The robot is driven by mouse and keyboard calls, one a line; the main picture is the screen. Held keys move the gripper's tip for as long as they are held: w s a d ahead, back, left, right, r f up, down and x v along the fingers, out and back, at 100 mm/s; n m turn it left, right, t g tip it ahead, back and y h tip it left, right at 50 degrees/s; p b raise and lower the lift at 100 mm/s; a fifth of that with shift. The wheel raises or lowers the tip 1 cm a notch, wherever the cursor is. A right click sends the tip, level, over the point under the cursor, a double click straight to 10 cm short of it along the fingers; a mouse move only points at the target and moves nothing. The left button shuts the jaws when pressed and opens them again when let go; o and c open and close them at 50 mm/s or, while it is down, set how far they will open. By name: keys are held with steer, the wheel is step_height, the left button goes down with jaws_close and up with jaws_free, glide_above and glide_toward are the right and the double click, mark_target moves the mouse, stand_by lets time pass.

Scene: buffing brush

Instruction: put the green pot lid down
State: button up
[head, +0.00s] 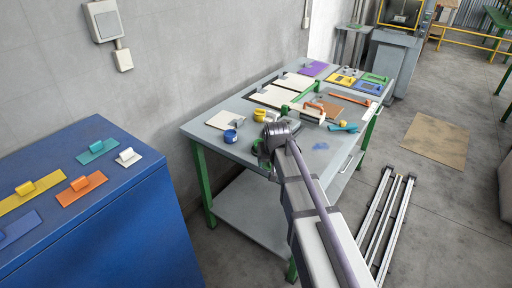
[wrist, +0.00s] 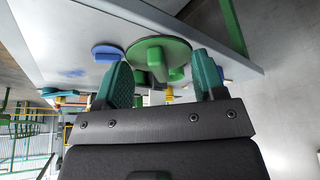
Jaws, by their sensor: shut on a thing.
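The green pot lid (wrist: 160,42) is a round disc with a knob, seen between the two teal fingers of my gripper (wrist: 160,60) in the wrist view. My gripper is shut on it. The grey table top shows behind the lid; I cannot tell whether the lid touches it. In the head view my gripper (head: 268,143) is over the near part of the grey table (head: 205,131), and my arm hides much of the lid there.
A yellow item (head: 259,115) and a teal tool (head: 343,127) are also near. A blue stain (head: 320,146) marks bare table to the right. A blue cabinet (head: 110,220) stands left.

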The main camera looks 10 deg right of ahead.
steer(key=w, duration=1.8)
step_height(320, 180, down, 4)
steer(key=b, duration=0.4)
steer(key=shift+s+r, duration=0.1)
steer(key=shift+r, duration=0.2)
steer(key=shift+f, duration=0.2)
steer(key=o, duration=0.9)
steer(key=p+v, duration=1.2)
steer(key=v, duration=0.1)
steer(key=s+f+g, duration=0.2)
steer(key=s+g, duration=0.2)
steer(key=s, duration=3.1)
steer(key=shift+s, duration=0.4)
